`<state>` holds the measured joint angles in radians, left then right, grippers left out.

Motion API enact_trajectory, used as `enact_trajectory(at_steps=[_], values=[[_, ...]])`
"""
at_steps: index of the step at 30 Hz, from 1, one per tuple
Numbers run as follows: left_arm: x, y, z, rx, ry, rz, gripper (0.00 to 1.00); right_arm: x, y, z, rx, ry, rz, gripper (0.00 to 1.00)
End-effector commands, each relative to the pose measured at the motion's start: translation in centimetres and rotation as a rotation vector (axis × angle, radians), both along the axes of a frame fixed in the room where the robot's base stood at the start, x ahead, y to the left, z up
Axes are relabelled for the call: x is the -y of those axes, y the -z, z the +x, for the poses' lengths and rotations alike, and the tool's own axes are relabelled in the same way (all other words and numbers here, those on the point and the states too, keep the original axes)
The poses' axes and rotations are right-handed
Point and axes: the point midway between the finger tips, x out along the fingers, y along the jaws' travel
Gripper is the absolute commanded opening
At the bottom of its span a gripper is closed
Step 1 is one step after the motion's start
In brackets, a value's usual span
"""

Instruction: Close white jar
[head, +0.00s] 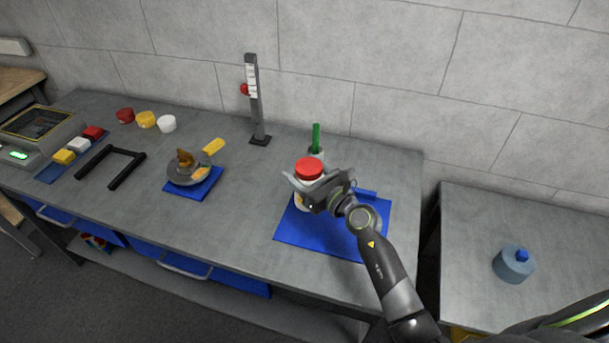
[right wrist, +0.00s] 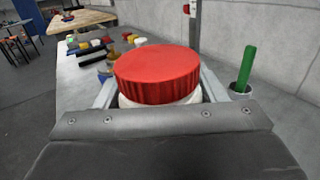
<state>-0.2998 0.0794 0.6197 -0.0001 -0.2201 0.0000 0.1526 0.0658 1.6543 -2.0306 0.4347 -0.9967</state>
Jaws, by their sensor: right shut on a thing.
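A white jar (head: 305,180) is at the blue mat on the right half of the bench, with a wide red ribbed lid (head: 309,167) at its top. My right gripper (head: 309,187) is shut around it from the front. In the right wrist view the red lid (right wrist: 158,72) sits between the fingers, with a white band (right wrist: 160,102) of the jar just below. The lid looks level; whether it is fully seated cannot be told. My left gripper is not in view.
A pot with a green stick (head: 316,138) stands just behind the jar. The blue mat (head: 300,232) lies around it. A dark post (head: 254,105), a round dish (head: 188,175) and red, yellow and white round pieces (head: 146,119) stand farther left. The bench front is clear.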

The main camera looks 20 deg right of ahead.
Motion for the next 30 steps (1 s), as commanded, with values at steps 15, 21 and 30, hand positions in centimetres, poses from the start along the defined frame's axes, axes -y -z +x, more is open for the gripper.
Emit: enact_trajectory(at_steps=[15, 21, 30], values=[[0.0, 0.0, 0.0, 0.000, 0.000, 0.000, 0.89, 0.0, -0.1, 0.0, 0.002, 0.000, 0.000, 0.31], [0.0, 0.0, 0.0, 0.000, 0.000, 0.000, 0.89, 0.0, -0.1, 0.0, 0.002, 0.000, 0.000, 0.17], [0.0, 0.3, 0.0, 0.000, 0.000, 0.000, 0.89, 0.9, -0.2, -1.8, 0.005, -0.001, 0.000, 0.17]])
